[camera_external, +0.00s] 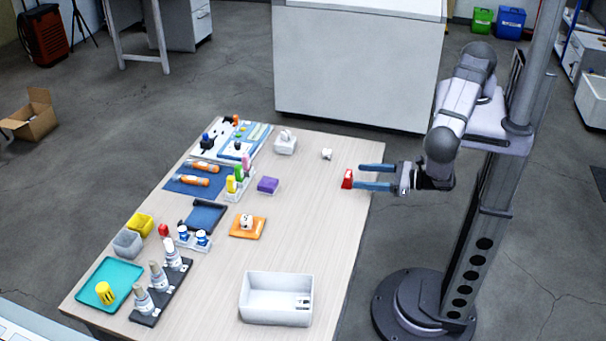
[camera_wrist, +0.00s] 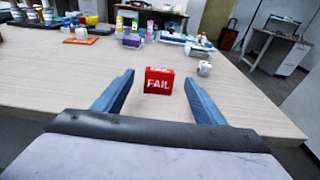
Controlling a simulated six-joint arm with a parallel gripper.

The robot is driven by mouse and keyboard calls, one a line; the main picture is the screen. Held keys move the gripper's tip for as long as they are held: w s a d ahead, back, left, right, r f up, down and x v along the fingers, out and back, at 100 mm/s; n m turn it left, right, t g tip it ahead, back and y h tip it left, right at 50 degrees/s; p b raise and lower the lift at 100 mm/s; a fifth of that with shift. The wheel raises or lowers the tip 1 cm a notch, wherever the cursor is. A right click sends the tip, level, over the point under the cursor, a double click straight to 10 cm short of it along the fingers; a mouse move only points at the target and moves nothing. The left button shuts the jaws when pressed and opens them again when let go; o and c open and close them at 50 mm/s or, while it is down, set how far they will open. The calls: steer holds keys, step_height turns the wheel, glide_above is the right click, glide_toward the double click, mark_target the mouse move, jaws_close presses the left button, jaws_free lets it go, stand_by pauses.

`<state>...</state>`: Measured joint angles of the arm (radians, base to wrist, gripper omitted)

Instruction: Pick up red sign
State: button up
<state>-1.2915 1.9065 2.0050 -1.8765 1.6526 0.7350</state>
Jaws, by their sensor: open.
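The red sign (camera_wrist: 158,80) stands upright on the light wood table, with white "FAIL" lettering facing my wrist camera. It also shows in the external view (camera_external: 347,179), near the table's right edge. My gripper (camera_external: 368,177) is open, with its two blue fingers pointing left toward the sign. In the wrist view, my gripper (camera_wrist: 160,84) has one finger on each side of the sign, with gaps between them. The sign sits at about the level of the fingertips. I see no contact in the wrist view.
A small white cube (camera_external: 327,154) lies beyond the sign, and a purple block (camera_external: 268,185) is to its left. A white bin (camera_external: 276,299) stands at the table's front. An orange tray (camera_external: 247,227) holds a white object. The table around the sign is mostly clear.

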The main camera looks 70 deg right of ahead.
mark_target(351, 175)
steer(key=shift+w+f+b, duration=0.2)
steer(key=shift+w+b, duration=0.15)
steer(key=shift+w, duration=1.2)
steer(key=c, duration=1.1)
